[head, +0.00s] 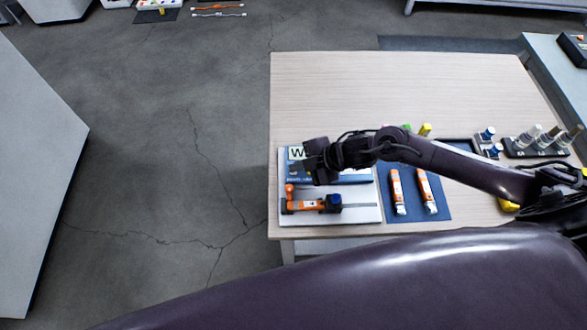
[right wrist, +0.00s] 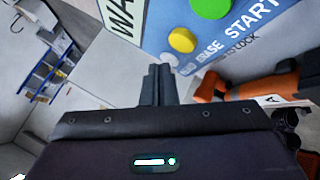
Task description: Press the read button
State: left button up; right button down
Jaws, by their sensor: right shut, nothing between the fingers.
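The blue device panel (head: 352,179) sits on a white base at the table's left front. In the right wrist view its face (right wrist: 170,20) carries a green button (right wrist: 210,7) by START, a yellow button (right wrist: 182,40) by ERASE and a small pale button (right wrist: 171,60) by the partly hidden READ label. My right gripper (head: 316,162) is over the panel in the head view and hides part of it. In the wrist view its fingers (right wrist: 159,68) are shut and empty, with their tips close beside the pale button; I cannot tell if they touch. My left gripper is not in view.
An orange clamp (head: 312,205) with a dark blue knob lies in front of the panel. Two orange tubes (head: 396,190) lie on a blue mat (head: 412,208) to the right. A dark rack (head: 530,151) of bottles stands further right. The table's back left (head: 325,90) is clear.

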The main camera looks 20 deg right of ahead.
jog(key=shift+r+p, duration=0.8)
notch_tip(320, 180, up, 5)
jog(key=p, duration=0.4)
dwell(0.8)
